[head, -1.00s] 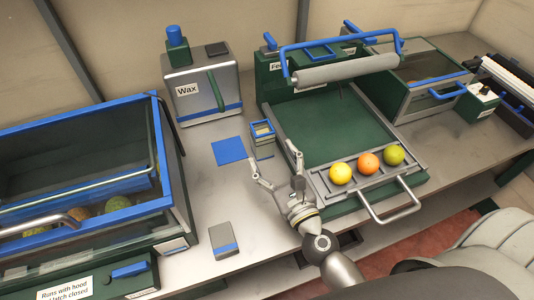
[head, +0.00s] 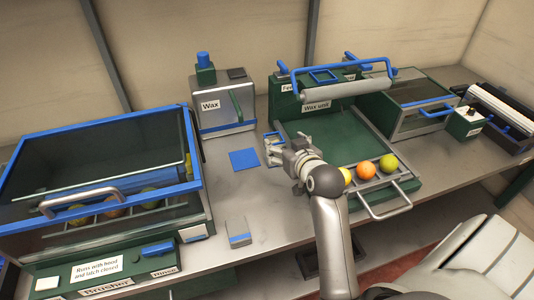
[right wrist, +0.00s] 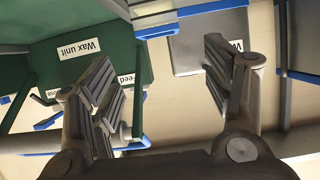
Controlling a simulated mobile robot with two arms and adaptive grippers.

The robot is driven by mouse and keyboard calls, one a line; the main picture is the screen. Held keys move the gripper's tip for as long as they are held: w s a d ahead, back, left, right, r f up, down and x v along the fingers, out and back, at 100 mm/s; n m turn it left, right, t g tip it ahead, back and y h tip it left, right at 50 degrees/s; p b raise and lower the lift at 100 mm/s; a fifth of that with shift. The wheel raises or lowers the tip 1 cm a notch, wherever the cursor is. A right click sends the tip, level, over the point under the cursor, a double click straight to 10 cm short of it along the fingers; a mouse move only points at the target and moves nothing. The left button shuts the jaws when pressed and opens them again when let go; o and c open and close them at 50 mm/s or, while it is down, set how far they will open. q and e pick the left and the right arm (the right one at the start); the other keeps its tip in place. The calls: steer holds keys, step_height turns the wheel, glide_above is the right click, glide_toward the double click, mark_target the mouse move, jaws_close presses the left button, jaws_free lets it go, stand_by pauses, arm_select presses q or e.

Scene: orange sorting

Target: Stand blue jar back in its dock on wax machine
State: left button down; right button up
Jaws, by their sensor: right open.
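The wax machine (head: 223,104), a grey box with a green handle and a "Wax" label, stands at the back. A blue cylinder (head: 203,59), which looks like the blue jar, stands upright in a green block (head: 206,75) on its top left. My right gripper (head: 274,143) is in front and to the right of the machine, low by a small blue-rimmed box that it partly hides. In the right wrist view its two fingers (right wrist: 157,62) are spread with nothing between them, and the wax machine (right wrist: 188,56) shows upside down beyond. My left gripper is out of view.
A blue mat (head: 244,160) and a small grey block (head: 238,232) lie on the bench. The brusher (head: 100,180) with a blue-framed hood stands left. The wax unit (head: 345,135) stands right, with a yellow, an orange and a green fruit in its front tray.

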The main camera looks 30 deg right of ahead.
mark_target(274, 138)
steer(key=shift+f+p+x, duration=0.15)
steer(key=shift+x, duration=1.6)
steer(key=shift+f+p+x, duration=0.15)
steer(key=shift+f+x, duration=0.05)
steer(key=shift+x, duration=1.55)
steer(key=shift+f+p+x, duration=0.15)
steer(key=shift+x, duration=1.55)
steer(key=shift+s, duration=0.2)
steer(key=c, duration=1.2)
steer(key=shift+c, duration=0.6)
steer(key=shift+r, duration=0.15)
